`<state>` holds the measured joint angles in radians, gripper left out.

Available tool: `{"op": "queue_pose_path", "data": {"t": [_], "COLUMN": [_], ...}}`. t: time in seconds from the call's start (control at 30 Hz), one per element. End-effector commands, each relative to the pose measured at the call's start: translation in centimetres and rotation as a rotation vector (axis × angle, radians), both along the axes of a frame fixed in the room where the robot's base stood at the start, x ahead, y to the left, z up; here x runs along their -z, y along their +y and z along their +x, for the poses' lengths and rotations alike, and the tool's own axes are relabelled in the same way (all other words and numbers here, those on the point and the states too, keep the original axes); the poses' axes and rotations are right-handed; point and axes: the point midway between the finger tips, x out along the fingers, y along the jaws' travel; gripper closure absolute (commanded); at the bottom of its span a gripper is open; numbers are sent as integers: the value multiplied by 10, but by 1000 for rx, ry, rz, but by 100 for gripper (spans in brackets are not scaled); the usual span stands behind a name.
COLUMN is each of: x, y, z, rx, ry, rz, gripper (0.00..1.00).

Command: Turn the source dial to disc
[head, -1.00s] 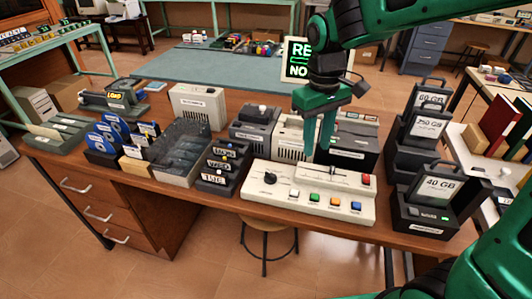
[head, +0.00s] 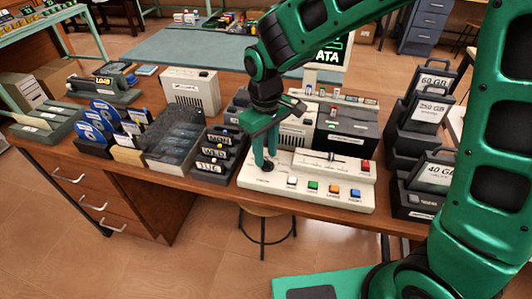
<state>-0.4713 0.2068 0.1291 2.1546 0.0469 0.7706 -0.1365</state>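The white control panel (head: 330,199) lies near the front edge of the wooden desk. The black source dial (head: 267,167) is at its left end, partly hidden by my fingers. My green gripper (head: 265,163) points down right at the dial, with its two fingertips apart. One fingertip is at the dial's left and the other is just behind it; I cannot tell whether they touch it. The dial's pointer and its printed labels are too small to read. A screen (head: 328,58) behind my arm shows green letters ending in "ATA".
The panel also has a slider (head: 328,157), a red button (head: 366,167) and several coloured buttons along its front. Labelled black trays (head: 212,160) stand close to its left. Black drive docks (head: 409,196) stand at its right, and a black box (head: 348,135) behind it.

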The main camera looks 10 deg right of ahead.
Motion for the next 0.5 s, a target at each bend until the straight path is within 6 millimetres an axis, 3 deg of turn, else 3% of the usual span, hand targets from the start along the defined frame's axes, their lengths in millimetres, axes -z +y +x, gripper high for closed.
{"op": "queue_pose_path", "data": {"t": [0.13,0.43,0.47,0.5], "x": [10,12,12,12], "y": [0,0,0,0], "z": [0,0,0,0], "rx": [0,0,0,0], "ry": [1,0,0,0], "rz": [-1,0,0,0], "gripper": [70,70,72,82]}}
